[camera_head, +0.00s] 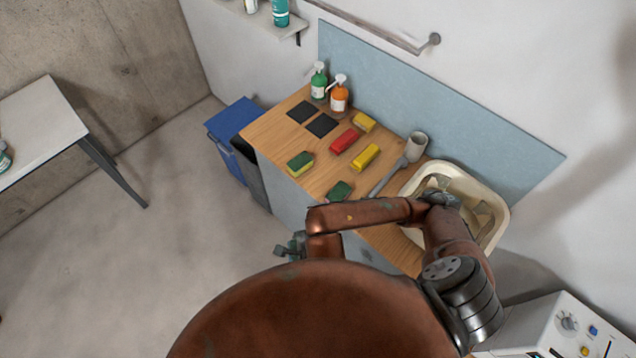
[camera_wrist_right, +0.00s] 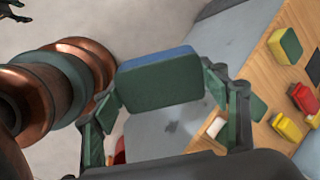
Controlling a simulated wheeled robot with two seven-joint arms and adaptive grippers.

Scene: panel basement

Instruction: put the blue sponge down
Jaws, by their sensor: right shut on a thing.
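The blue sponge (camera_wrist_right: 160,78) is held between the fingers of my right gripper (camera_wrist_right: 162,92) in the right wrist view. Its green scouring face is toward the camera, with a blue strip along the top edge. In the head view my right gripper (camera_head: 288,248) is off the counter's front side, over the floor, left of my copper-coloured wrist. The sponge is mostly hidden there. Dark fingers at the top left of the wrist view look like my left gripper (camera_wrist_right: 14,10); they are cut off, and their opening cannot be judged.
A cream basin (camera_head: 489,197) stands at right. A blue bin (camera_head: 230,120) stands left.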

